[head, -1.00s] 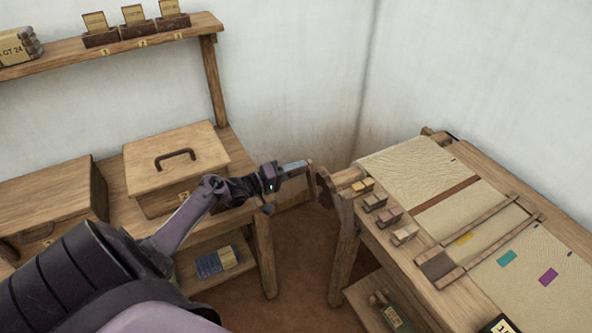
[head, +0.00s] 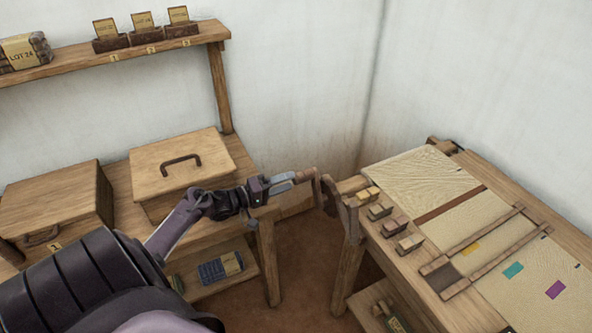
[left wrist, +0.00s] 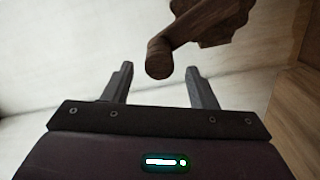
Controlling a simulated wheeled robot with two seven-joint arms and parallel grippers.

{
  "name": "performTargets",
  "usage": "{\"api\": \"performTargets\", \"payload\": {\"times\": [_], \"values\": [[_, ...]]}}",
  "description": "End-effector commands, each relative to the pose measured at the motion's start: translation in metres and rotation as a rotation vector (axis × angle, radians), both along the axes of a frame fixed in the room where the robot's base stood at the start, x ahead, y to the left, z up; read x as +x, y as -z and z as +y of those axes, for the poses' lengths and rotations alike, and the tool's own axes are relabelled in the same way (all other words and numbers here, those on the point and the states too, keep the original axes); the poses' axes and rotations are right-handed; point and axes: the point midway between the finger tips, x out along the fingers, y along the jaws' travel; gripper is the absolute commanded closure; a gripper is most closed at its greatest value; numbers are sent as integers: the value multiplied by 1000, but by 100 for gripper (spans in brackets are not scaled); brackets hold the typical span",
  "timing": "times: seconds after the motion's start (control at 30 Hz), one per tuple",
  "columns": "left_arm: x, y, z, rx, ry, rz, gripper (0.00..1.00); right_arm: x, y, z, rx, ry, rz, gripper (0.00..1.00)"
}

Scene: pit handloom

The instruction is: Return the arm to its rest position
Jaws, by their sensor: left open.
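My left gripper (head: 293,180) is at the end of my left arm, beside the wooden crank handle (head: 304,174) at the near left corner of the loom. In the left wrist view my left gripper (left wrist: 159,70) has its two fingers spread apart. The round end of the handle (left wrist: 160,62) shows in the space between the fingers, with gaps on both sides and nothing clamped. The toothed wooden wheel (head: 330,195) that carries the handle stands at the loom's end. My right gripper is in neither view.
The loom (head: 440,225) with small blocks (head: 380,211) along its edge fills the right side. A bench with a lidded chest (head: 178,165) and a second chest (head: 55,212) stands left, below a wall shelf (head: 120,55). Open floor (head: 305,265) lies between bench and loom.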

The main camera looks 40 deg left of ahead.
Motion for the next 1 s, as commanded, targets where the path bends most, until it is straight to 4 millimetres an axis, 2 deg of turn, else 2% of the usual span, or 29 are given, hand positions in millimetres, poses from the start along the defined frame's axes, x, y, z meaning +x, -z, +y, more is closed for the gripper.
{"api": "performTargets", "payload": {"times": [0.1, 0.2, 0.8, 0.93, 1.0], "values": [[-14, 1, 6, 0, 1, 1, 48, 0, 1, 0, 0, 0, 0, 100], [-21, 0, 9, 0, 1, 1, 48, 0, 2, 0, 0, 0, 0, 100], [-22, 0, 9, 2, 1, 0, 48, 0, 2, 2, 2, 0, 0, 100], [-20, 8, -2, 58, 2, 20, 48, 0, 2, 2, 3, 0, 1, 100], [-17, 20, -18, 141, 6, 48, 48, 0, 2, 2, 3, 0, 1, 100]]}}
